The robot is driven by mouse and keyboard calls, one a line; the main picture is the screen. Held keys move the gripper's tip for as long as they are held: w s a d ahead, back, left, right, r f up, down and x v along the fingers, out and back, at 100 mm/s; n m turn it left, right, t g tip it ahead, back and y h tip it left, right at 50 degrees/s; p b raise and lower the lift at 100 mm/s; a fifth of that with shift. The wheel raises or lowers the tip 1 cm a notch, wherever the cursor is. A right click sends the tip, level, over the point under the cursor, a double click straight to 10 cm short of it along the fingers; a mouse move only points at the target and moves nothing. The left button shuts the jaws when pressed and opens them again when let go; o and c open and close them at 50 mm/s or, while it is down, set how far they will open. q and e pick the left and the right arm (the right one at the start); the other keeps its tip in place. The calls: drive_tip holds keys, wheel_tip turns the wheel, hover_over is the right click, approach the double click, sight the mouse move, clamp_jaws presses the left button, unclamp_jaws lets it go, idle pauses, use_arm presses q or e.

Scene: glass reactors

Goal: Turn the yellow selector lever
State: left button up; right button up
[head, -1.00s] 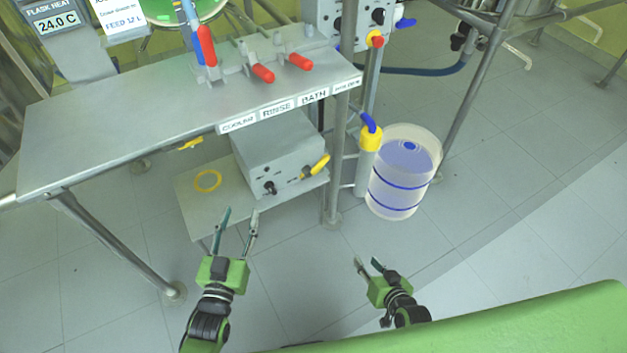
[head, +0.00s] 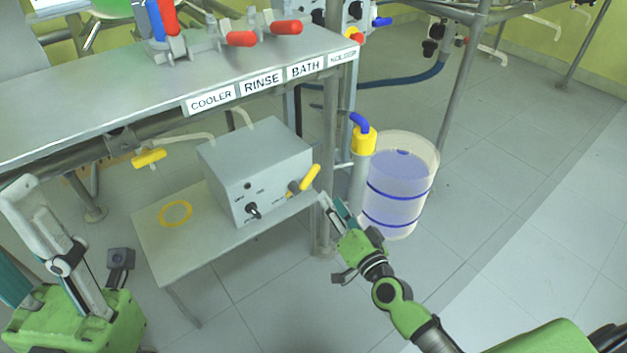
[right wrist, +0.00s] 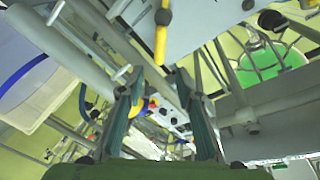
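The yellow selector lever (head: 309,178) sticks out from the right side of the front of a grey box (head: 258,170), slanting up to the right. It also shows at the top of the right wrist view (right wrist: 160,45), beyond the fingertips. My right gripper (head: 330,203) is just below and right of the lever in the head view. Its fingers are apart with nothing between them, and I see no contact with the lever. My left gripper (head: 25,240) is large at the lower left, far from the lever. Its fingers look apart and empty.
The box stands on a low shelf (head: 200,250) with a yellow ring (head: 176,213). Above is a labelled bench (head: 80,115) with red handles. A table leg (head: 328,150), a yellow-capped tube (head: 363,140) and a clear drum (head: 398,185) stand close right of the lever.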

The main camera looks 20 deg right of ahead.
sight(314, 176)
drive_tip(key=w, duration=0.3)
drive_tip(key=w+a+b, duration=0.1)
drive_tip(key=w, duration=0.6)
drive_tip(key=shift+w+a+b, duration=0.25)
drive_tip(key=shift+w+b, duration=0.1)
drive_tip(key=shift+w, duration=0.05)
drive_tip(key=shift+f, duration=0.1)
clamp_jaws()
